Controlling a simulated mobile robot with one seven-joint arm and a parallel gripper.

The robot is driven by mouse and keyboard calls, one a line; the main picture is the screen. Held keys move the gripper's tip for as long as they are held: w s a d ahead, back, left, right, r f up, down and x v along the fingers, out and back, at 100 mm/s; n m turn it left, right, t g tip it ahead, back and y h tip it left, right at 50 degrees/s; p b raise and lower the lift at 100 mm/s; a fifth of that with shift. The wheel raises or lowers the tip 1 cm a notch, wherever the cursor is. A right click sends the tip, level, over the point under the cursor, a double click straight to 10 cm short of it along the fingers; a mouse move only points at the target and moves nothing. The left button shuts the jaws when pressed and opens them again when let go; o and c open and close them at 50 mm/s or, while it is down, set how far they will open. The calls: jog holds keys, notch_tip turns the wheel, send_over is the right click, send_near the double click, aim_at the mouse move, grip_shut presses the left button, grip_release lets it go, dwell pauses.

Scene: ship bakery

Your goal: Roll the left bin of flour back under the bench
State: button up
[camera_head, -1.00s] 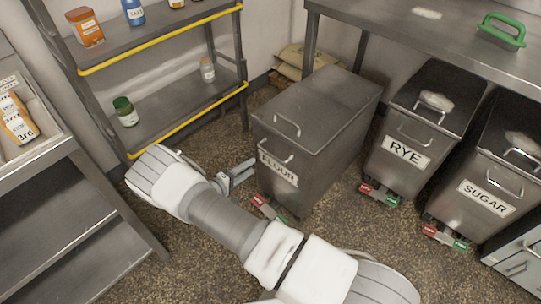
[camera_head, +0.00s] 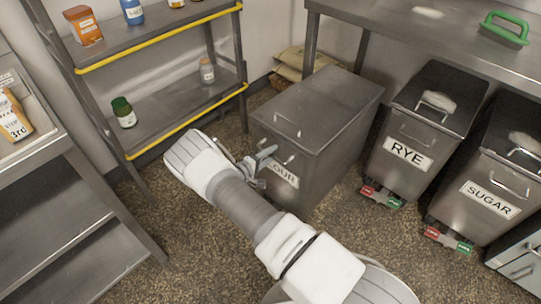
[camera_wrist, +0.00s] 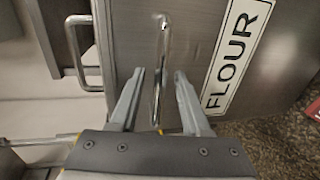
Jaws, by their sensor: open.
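The flour bin (camera_head: 325,105) is a grey metal bin with a sloped lid. It stands out in front of the bench (camera_head: 430,32), farther out than the bins to its right. My gripper (camera_head: 268,158) is at the bin's front, beside the label, which my arm partly covers. In the wrist view the open fingers (camera_wrist: 160,78) stand on either side of the bin's front handle (camera_wrist: 161,45), a vertical bar in that view. I cannot tell whether they touch it. The lid handle (camera_wrist: 78,50) shows to the left and the FLOUR label (camera_wrist: 236,48) to the right.
The rye bin (camera_head: 410,120) and the sugar bin (camera_head: 500,165) stand under the bench to the right. Sacks (camera_head: 305,62) lie on the floor behind the flour bin. A yellow-edged shelf (camera_head: 175,105) stands to the left. The speckled floor (camera_head: 215,255) is clear in front.

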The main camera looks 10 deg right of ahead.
grip_shut()
dwell(1.4)
